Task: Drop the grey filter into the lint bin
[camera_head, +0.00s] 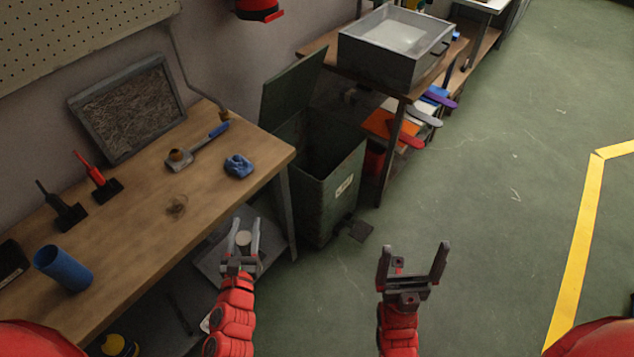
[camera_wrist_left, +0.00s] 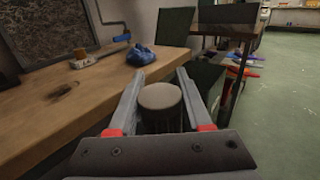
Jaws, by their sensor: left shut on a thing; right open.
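My left gripper (camera_head: 244,236) is shut on a small grey cylindrical filter (camera_head: 243,240), held just off the front edge of the workbench. In the left wrist view the filter (camera_wrist_left: 160,98) sits upright between the two fingers (camera_wrist_left: 161,84). The dark green lint bin (camera_head: 325,192) stands on the floor beyond the bench's right end, with its lid (camera_head: 292,92) raised and its opening dark inside. The filter is in front of the bin and to its left, apart from it. My right gripper (camera_head: 413,266) is open and empty over the floor.
A shelf with a grey tray (camera_head: 393,62) stands behind the bin. The floor at right is clear.

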